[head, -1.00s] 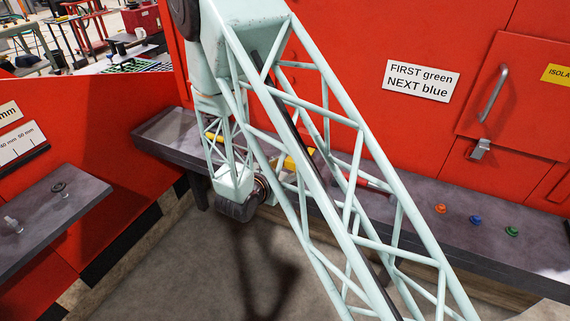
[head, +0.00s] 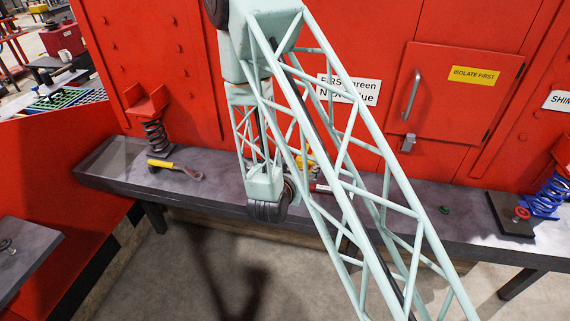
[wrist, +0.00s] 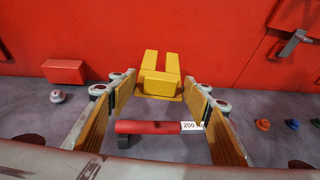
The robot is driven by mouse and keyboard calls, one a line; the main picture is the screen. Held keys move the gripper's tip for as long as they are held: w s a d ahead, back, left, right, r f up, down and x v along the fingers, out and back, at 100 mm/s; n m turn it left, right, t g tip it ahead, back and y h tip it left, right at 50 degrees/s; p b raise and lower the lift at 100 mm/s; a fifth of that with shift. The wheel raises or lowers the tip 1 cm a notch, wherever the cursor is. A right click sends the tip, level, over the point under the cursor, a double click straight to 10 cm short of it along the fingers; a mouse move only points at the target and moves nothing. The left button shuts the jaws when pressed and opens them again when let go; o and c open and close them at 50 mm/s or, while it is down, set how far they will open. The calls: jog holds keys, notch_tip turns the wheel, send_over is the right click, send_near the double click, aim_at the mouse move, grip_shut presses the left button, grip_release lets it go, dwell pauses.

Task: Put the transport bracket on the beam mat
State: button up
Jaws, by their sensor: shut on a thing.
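My gripper (wrist: 160,80) is shut on the yellow transport bracket (wrist: 160,63), a two-pronged piece held between the fingertips. In the head view only a bit of the yellow bracket (head: 306,162) shows behind the lattice of my arm, above the bench; my fingers are hidden there. I cannot make out for sure which surface is the beam mat. A dark square plate (head: 508,214) lies at the right end of the bench, with a blue spring beside it.
A red bar (wrist: 150,127) labelled "200 N" lies on the grey bench (head: 400,200) below my fingers. A yellow-handled tool (head: 160,163) and a coil spring (head: 155,135) are at the left. Small orange (wrist: 263,124), blue (wrist: 293,124) and green (head: 444,210) knobs stand right. A red wall backs the bench.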

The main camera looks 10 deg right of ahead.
jog(key=shift+s+d+r+p, duration=0.15)
jog(key=shift+d+r, duration=0.05)
jog(key=shift+d, duration=0.4)
jog(key=shift+s+d+r+p, duration=0.15)
jog(key=shift+s+d+r, duration=0.05)
jog(key=shift+d, duration=0.35)
jog(key=shift+s+d+r+p, duration=0.15)
jog(key=shift+d+r, duration=0.05)
jog(key=shift+d, duration=0.4)
jog(key=shift+a, duration=0.1)
